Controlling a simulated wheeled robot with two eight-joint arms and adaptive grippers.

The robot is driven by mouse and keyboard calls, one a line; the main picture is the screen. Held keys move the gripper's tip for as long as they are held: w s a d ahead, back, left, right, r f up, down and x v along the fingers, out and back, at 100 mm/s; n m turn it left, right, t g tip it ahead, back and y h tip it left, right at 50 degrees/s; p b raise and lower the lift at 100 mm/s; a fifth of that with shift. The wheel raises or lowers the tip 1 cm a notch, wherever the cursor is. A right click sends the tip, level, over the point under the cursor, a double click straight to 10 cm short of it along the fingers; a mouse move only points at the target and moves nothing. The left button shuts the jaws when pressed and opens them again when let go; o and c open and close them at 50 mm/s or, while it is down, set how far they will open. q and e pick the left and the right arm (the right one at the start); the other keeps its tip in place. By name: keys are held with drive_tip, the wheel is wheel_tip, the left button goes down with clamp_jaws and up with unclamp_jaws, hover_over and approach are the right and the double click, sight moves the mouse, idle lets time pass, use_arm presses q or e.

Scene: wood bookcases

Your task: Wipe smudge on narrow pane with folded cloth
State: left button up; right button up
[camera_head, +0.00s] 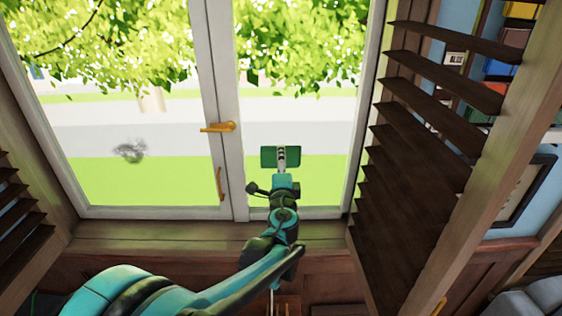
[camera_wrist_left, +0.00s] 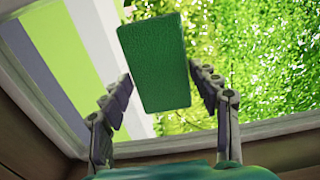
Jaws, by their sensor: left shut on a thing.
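The green folded cloth (camera_head: 268,156) is in front of the lower part of the narrower right pane (camera_head: 320,120). It also shows in the left wrist view (camera_wrist_left: 153,60), between the two fingers. My left gripper (camera_head: 281,160) is shut on the cloth and reaches up toward the glass; it also shows in the left wrist view (camera_wrist_left: 162,88). Whether the cloth touches the glass, I cannot tell. A grey smudge (camera_head: 130,151) is on the wider left pane (camera_head: 100,182). I see no smudge on the narrow pane; the cloth and gripper cover part of it. My right gripper is not in view.
A white frame post with an orange handle (camera_head: 217,127) stands between the panes. A dark louvred shutter (camera_head: 415,190) stands open at the right, and another (camera_head: 18,215) is at the left. A wooden sill (camera_head: 150,236) runs below the window.

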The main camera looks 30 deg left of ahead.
use_arm(q)
drive_tip(key=v, duration=0.3)
drive_tip(key=shift+p, duration=0.3)
idle(0.4)
drive_tip(key=w+a+f+b, duration=0.3)
drive_tip(key=w+f+b, duration=0.1)
drive_tip(key=w+f, duration=0.1)
drive_tip(key=shift+w+a, duration=0.25)
drive_tip(key=shift+w, duration=0.25)
drive_tip(key=shift+x, duration=1)
idle(0.8)
drive_tip(key=shift+f, duration=0.1)
